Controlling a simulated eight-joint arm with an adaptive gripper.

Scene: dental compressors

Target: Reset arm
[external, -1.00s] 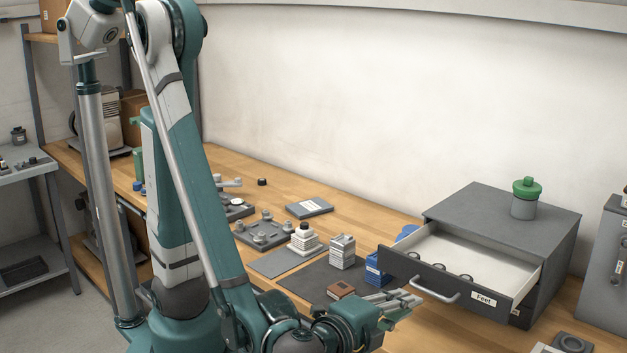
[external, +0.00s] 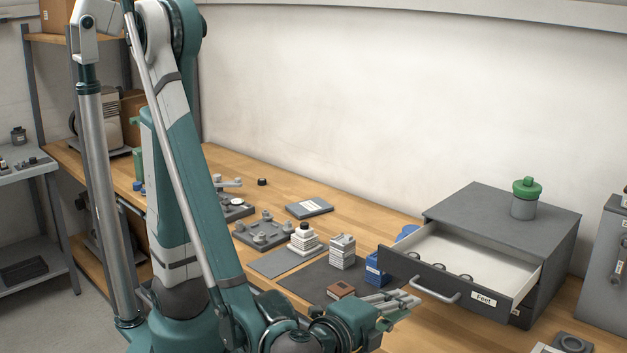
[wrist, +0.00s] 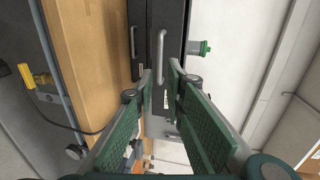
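My gripper (external: 398,301) is low at the front of the workbench, in front of the open drawer, in the external view. In the wrist view its two green-padded fingers (wrist: 161,75) stand apart with nothing between them. The dark grey drawer cabinet (external: 545,215) has its upper drawer (external: 420,277) pulled out, with several small dark round things inside. A grey jar with a green lid (external: 524,198) stands on the cabinet and also shows in the wrist view (wrist: 200,48).
Left of the drawer on the workbench (external: 350,210) are a blue box (external: 375,269), a brown block (external: 341,290), white stacked blocks (external: 342,251) and a grey plate with knobs (external: 262,232). A grey unit (external: 606,265) stands at the far right.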

